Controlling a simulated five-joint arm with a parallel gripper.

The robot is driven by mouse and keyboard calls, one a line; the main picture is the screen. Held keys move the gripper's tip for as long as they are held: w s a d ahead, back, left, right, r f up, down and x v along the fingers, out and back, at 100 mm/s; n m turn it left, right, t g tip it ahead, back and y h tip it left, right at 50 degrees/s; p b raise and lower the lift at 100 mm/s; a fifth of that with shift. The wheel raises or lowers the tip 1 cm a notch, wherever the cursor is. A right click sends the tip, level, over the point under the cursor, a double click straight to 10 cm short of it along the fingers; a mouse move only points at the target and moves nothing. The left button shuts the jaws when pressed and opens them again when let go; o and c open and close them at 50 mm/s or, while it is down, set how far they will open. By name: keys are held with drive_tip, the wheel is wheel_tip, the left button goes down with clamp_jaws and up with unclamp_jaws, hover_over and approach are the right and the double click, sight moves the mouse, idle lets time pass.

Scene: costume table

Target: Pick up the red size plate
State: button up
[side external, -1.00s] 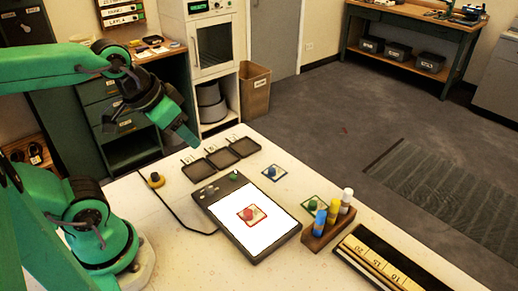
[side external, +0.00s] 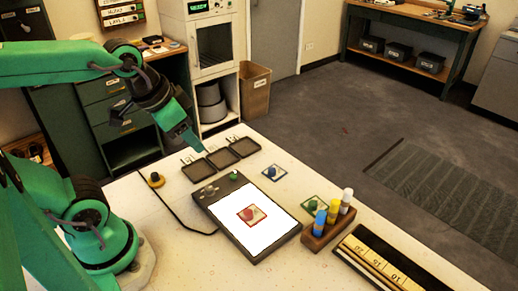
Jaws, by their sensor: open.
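The red size plate (side external: 260,212) is a small red-bordered square with a round red knob. It lies on the bright white panel of the dark-framed light pad (side external: 274,250), near the middle of the table. My gripper (side external: 196,147) hangs above the table, up and to the left of the red plate and well apart from it. It looks empty, and its fingers are too small to make out clearly. A blue-bordered plate (side external: 273,174) and a green-bordered plate (side external: 316,207) lie on the table to the right of the pad.
Several shallow dark trays (side external: 222,158) lie at the table's back edge. A wooden rack (side external: 320,236) with upright coloured bottles stands right of the pad. A dark numbered case (side external: 375,262) lies at the front right. A yellow knob (side external: 155,181) and a cable lie left of the pad.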

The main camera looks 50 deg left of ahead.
drive_tip(key=w+d+f+m+g, duration=0.35)
drive_tip(key=w+f+m, duration=0.2)
drive_tip(key=m, duration=0.55)
drive_tip(key=m+g, duration=0.2)
drive_tip(key=m, duration=0.8)
hover_over(248, 212)
wheel_tip(248, 212, down, 8)
drive_tip(key=shift+s+a+r, duration=0.1)
drive_tip(key=shift+f, duration=0.2)
drive_tip(key=shift+f, duration=1.15)
drive_tip(key=shift+f, duration=2.6)
